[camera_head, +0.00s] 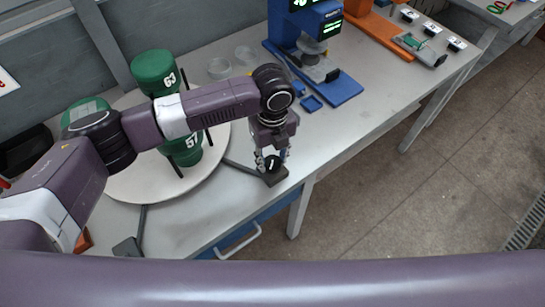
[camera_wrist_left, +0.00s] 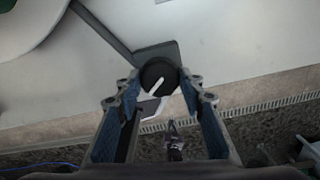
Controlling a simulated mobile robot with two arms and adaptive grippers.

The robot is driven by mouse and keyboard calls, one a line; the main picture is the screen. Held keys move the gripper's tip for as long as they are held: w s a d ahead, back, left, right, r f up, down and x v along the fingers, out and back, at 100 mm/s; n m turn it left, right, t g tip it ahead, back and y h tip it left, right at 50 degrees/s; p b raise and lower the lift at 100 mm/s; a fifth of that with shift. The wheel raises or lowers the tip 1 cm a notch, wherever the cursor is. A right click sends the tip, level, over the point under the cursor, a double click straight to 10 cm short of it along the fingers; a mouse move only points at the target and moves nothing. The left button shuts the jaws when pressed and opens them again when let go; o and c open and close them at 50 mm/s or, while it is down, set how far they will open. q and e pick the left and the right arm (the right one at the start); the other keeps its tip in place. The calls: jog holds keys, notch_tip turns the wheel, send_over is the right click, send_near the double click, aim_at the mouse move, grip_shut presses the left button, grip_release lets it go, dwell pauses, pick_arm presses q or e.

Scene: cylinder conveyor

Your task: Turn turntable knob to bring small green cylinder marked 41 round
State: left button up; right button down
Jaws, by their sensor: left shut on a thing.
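The turntable (camera_head: 130,188) is a pale round disc on the table, partly hidden by my left arm. Green cylinders stand on it: one marked 63 (camera_head: 153,66), one marked 57 (camera_head: 187,158), and another at the left (camera_head: 84,106) with no readable number. I cannot make out a 41. The black knob (camera_wrist_left: 158,75) with a white pointer line sits on a dark base (camera_head: 276,178) near the table's front edge. My left gripper (camera_head: 272,160) points down with its fingers on either side of the knob, shut on it.
A blue device (camera_head: 318,60) with a blue base stands right of the knob, with small blue trays beside it. Clear round dishes (camera_head: 219,68) lie behind my left arm. An orange device stands farther right. Another dark base (camera_head: 128,247) sits at the front left edge.

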aim_at(272, 161)
pick_arm(q)
jog(key=shift+s+f+m+p, duration=0.15)
jog(key=shift+m+p, duration=0.15)
jog(key=shift+m, duration=2.5)
dwell(2.5)
jog(key=o, duration=1.2)
jog(key=shift+c, duration=0.2)
notch_tip(272, 161, up, 12)
